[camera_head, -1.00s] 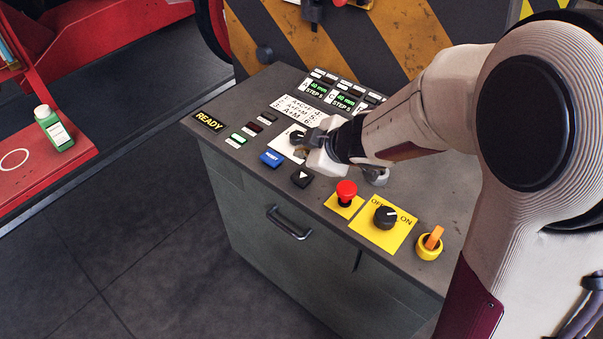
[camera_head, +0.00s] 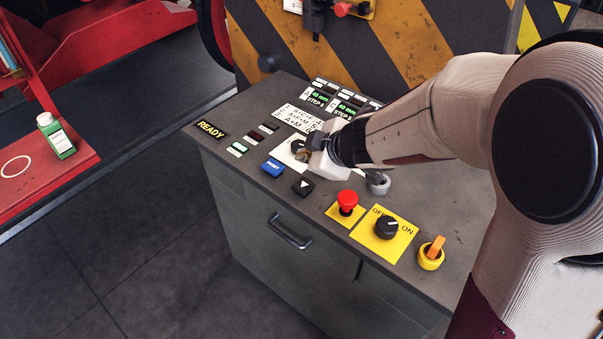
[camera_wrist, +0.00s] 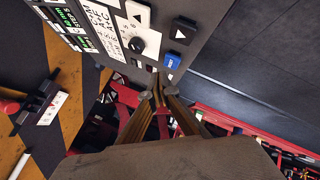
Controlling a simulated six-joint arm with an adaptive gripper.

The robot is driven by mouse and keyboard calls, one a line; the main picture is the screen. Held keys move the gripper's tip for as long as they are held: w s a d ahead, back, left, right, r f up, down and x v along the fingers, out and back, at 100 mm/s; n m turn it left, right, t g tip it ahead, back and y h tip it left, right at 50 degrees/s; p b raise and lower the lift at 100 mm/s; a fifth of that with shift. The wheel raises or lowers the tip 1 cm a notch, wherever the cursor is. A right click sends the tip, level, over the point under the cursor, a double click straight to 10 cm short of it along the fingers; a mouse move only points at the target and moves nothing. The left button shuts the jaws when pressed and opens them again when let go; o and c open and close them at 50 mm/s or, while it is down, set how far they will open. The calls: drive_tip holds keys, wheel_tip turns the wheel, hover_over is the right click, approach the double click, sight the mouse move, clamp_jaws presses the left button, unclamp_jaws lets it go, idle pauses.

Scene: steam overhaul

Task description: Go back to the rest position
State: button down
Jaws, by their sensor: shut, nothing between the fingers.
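My gripper (camera_head: 303,152) is shut and empty, over the control cabinet's top (camera_head: 300,215) in the head view. It is close to a white plate with a black selector knob, which it partly covers there. In the wrist view my gripper's fingertips (camera_wrist: 152,92) meet, and the selector knob (camera_wrist: 137,45) shows clear of them on its white plate. The blue button (camera_head: 273,168) also shows in the wrist view (camera_wrist: 172,61), close to the fingertips in the picture. The black arrow button (camera_head: 303,187) lies in front of my gripper.
A red emergency button (camera_head: 347,201), a black OFF/ON switch (camera_head: 387,226) and a yellow-orange switch (camera_head: 432,252) line the cabinet's front right. The READY display (camera_head: 211,130) is at its left corner. A green bottle (camera_head: 56,136) stands on a red platform (camera_head: 30,170). A striped panel (camera_head: 320,50) rises behind.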

drive_tip(key=s+d+f+m+h, duration=0.1)
drive_tip(key=d+m+h, duration=0.3)
drive_tip(key=d, duration=0.5)
drive_tip(key=s+d+r+m+g+h, duration=0.2)
drive_tip(key=s+d+m+h, duration=0.15)
drive_tip(key=s+d, duration=0.45)
drive_tip(key=s+a+r+m+y, duration=0.1)
drive_tip(key=s+a+r+m, duration=0.2)
drive_tip(key=s, duration=0.7)
drive_tip(key=s+a+r+m+y, duration=0.2)
drive_tip(key=s+a+r+m, duration=0.1)
drive_tip(key=s, duration=0.6)
drive_tip(key=shift+s+r+m+g, duration=0.3)
drive_tip(key=shift+s+r+m, duration=0.15)
drive_tip(key=shift+r, duration=0.25)
idle(3.7)
